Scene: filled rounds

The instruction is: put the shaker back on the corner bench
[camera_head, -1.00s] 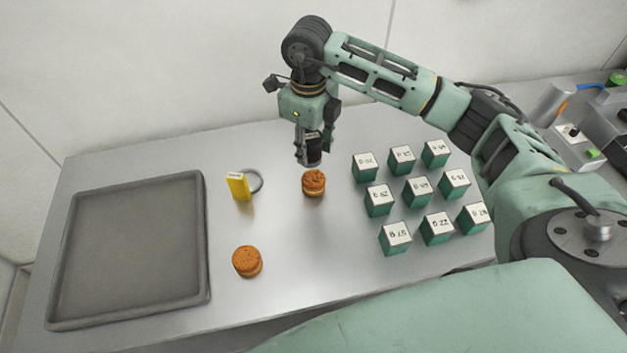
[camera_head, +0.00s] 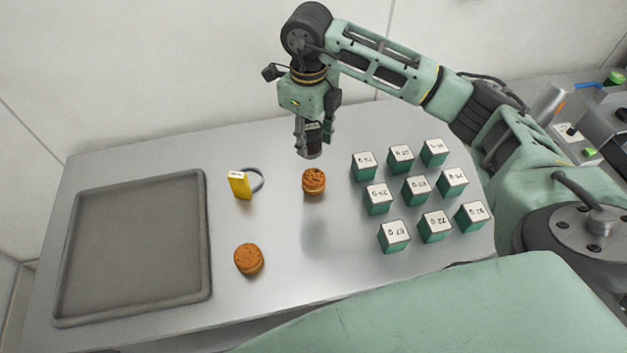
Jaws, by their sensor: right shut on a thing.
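My right gripper (camera_head: 314,128) points down above the back of the grey metal bench (camera_head: 290,300). It is shut on the shaker (camera_head: 313,146), a small dark cylinder with a grey lower end. The fingers hide part of the shaker. The shaker is held upright and appears clear of the bench top, behind a brown round biscuit-like stack (camera_head: 313,181). I cannot tell from this view whether this bench is the corner bench. My left gripper is out of view.
A dark grey tray (camera_head: 202,240) lies at left. A yellow tag with a grey ring (camera_head: 240,186) and another brown stack (camera_head: 249,259) are near it. Several green, white-topped numbered blocks (camera_head: 394,236) stand at right. Equipment (camera_head: 590,125) is at far right. The front middle is bare.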

